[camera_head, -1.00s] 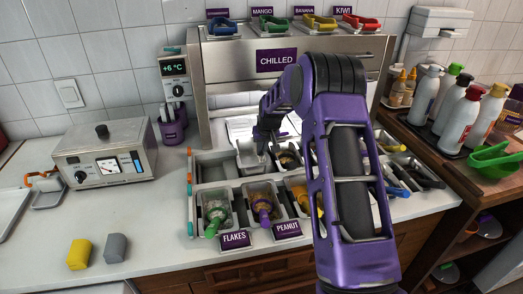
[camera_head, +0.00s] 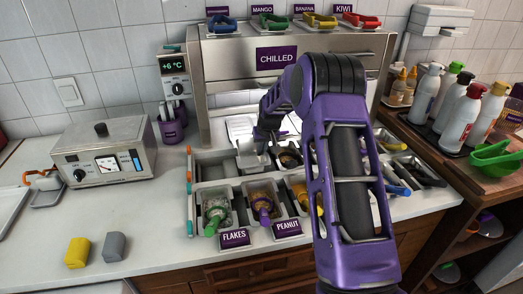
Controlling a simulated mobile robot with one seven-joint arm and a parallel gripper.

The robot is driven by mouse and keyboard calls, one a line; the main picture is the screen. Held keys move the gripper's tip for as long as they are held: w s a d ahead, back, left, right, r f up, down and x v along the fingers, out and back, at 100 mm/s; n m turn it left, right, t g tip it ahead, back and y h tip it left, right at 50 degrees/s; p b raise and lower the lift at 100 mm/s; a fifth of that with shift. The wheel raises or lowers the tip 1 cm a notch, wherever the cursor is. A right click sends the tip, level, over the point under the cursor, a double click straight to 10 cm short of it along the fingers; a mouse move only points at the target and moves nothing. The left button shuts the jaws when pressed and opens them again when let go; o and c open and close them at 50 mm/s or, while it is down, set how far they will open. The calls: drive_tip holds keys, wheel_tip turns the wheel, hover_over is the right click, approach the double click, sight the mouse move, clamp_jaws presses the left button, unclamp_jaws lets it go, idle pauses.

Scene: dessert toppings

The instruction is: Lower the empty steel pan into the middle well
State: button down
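The empty steel pan (camera_head: 252,161) is a small light-grey metal tub in the back row of the topping rail. It sits at the mouth of the middle well, between an empty dark well (camera_head: 214,171) on its left and a pan with dark contents (camera_head: 288,158) on its right. My gripper (camera_head: 267,145) points down at the pan's right rear rim and appears shut on it. The fingertips are small and partly hidden by my purple arm. The well below is covered by the pan, so I cannot tell whether the pan touches its bottom.
In the front row are the flakes pan (camera_head: 216,207) and the peanut pan (camera_head: 262,203), with scoops in them. The steel chilled cabinet (camera_head: 230,75) stands behind the rail. A heater box (camera_head: 105,155) stands left; counter space in front of it is mostly clear.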

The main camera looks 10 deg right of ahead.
sight(262, 158)
drive_tip(key=shift+f+b, duration=1.4)
drive_tip(key=shift+f, duration=0.3)
idle(1.3)
drive_tip(key=c, duration=0.6)
unclamp_jaws()
drive_tip(key=shift+r+p, duration=2.1)
drive_tip(key=shift+r, duration=1.95)
drive_tip(key=shift+a+f, duration=0.1)
